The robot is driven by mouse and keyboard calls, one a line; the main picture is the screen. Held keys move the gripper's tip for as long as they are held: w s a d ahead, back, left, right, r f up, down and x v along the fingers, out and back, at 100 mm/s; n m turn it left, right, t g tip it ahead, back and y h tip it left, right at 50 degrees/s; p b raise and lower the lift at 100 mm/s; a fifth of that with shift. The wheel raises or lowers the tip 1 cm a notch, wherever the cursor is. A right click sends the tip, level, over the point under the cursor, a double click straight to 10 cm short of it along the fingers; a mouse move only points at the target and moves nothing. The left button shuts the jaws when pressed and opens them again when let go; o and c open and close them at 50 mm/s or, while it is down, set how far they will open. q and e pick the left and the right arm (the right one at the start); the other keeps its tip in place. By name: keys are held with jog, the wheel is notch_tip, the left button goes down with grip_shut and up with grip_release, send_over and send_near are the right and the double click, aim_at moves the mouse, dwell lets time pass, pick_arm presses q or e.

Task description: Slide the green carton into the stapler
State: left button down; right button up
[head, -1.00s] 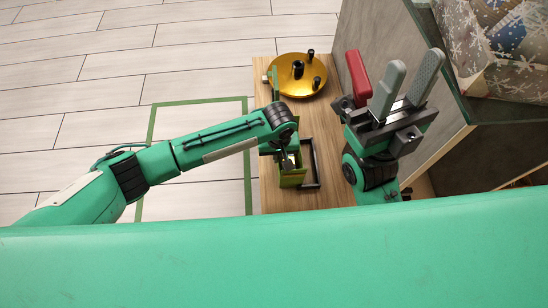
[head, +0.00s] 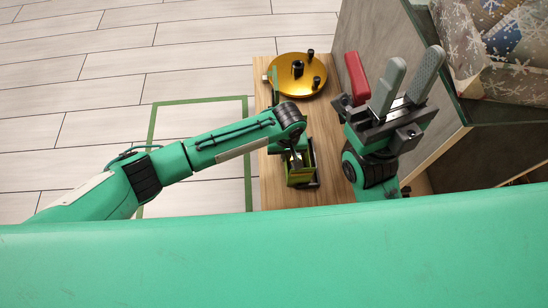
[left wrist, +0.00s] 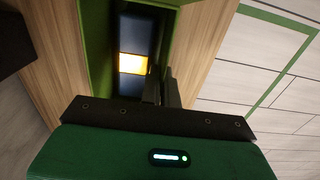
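The green carton (head: 301,181) stands open-topped on the wooden table, against a low black frame (head: 316,165). It also shows in the left wrist view (left wrist: 97,45), with a dark inside and a bright yellow-white band. My left gripper (head: 297,160) reaches down over the carton. In the left wrist view its dark fingers (left wrist: 162,88) are close together at the carton's right wall and seem to pinch it. My right gripper (head: 407,82) is open and empty, grey fingers pointing up. A red object (head: 357,77) stands beside it; I cannot tell whether it is the stapler.
A round golden tray (head: 290,88) with several black knobs lies at the table's far end. A grey cabinet (head: 390,40) with snowflake-patterned wrapping (head: 505,50) stands at the right. Green tape (head: 200,101) marks the tiled floor at the left. The wooden table (head: 335,190) has bare room near its front.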

pick_arm(q)
jog(key=shift+d, duration=0.15)
jog(key=shift+d, duration=0.9)
jog(key=c, duration=1.6)
grip_release()
